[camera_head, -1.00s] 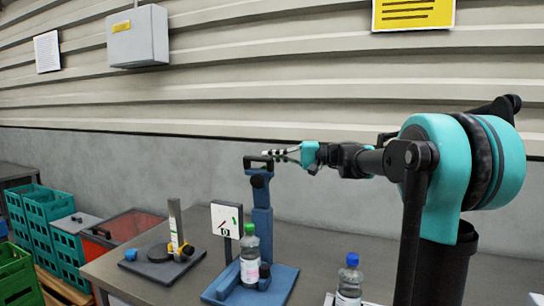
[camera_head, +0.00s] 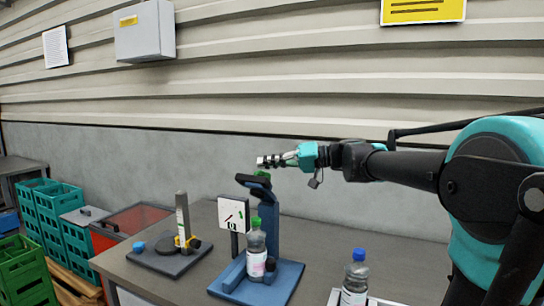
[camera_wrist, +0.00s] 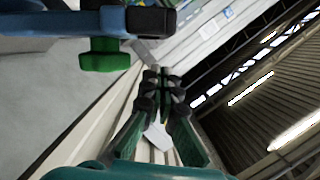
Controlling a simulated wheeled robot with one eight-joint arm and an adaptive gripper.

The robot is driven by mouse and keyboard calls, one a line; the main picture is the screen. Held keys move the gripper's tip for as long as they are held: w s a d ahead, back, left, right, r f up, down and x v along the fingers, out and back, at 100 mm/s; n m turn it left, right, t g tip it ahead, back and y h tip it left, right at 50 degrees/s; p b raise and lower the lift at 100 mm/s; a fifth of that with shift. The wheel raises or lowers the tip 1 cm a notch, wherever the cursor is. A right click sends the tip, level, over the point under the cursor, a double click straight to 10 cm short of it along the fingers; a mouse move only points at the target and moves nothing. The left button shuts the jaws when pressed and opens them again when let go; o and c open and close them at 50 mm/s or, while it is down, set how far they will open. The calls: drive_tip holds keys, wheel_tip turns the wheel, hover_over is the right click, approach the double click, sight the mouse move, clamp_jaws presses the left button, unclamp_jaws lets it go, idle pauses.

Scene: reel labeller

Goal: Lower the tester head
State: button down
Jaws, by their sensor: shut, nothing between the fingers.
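The tester is a blue stand (camera_head: 272,228) on the table with a blue base plate (camera_head: 285,285). Its head (camera_head: 253,182) is a dark bar at the column's top, tilted, with a green piece (camera_head: 262,173) on it. In the wrist view a green knob (camera_wrist: 104,57) sits on a blue and dark body (camera_wrist: 145,20), apart from the fingers. A bottle with a green cap (camera_head: 256,250) stands upright on the base, below the head. My gripper (camera_head: 262,160) is shut and empty, just above the head; it also shows in the wrist view (camera_wrist: 163,75). Contact is unclear.
A white dial panel (camera_head: 233,213) stands left of the bottle. A smaller fixture (camera_head: 170,262) is farther left. A blue-capped bottle (camera_head: 355,283) stands at the front right. Green crates (camera_head: 62,215) stand beyond the table's left end.

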drive_tip(key=s+a+f+n+t+h, duration=0.1)
drive_tip(key=s+a+f+n+t, duration=0.1)
drive_tip(key=s+f+n, duration=0.6)
drive_tip(key=shift+s+a+f+n+t+h, duration=0.25)
drive_tip(key=shift+a+f+t+h, duration=0.2)
drive_tip(key=shift+f, duration=1.85)
drive_tip(key=shift+f, duration=0.1)
